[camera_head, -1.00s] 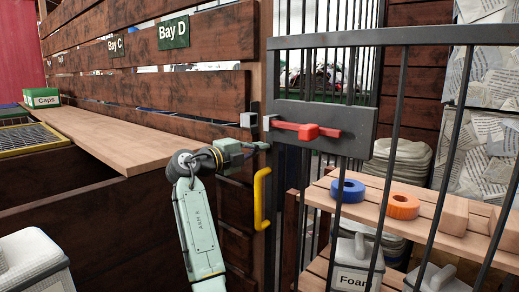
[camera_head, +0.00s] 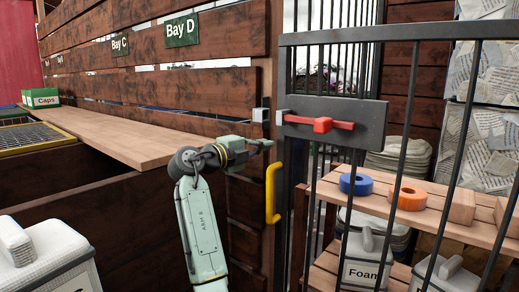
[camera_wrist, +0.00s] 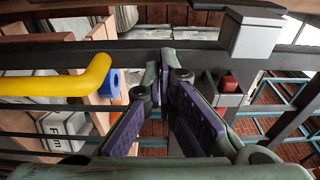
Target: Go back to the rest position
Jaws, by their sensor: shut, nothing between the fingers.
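My gripper (camera_head: 266,143) is at the end of my raised arm, in front of the wooden post left of the barred gate. In the wrist view my gripper (camera_wrist: 165,62) shows its fingertips together with nothing between them. The yellow gate handle (camera_head: 271,193) is just right of and below my gripper; it also shows in the wrist view (camera_wrist: 55,84), to the left of the fingers. The red latch (camera_head: 322,125) lies on a dark plate on the gate, right of my gripper. I cannot tell whether the fingertips touch the gate frame.
The barred gate (camera_head: 375,39) stands at the right. Behind it a shelf (camera_head: 432,212) holds a blue ring (camera_head: 356,184), an orange ring (camera_head: 409,198) and blocks, with a Foam bin (camera_head: 365,262) below. A wooden counter (camera_head: 130,140) with a green Caps box (camera_head: 41,98) runs along the left.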

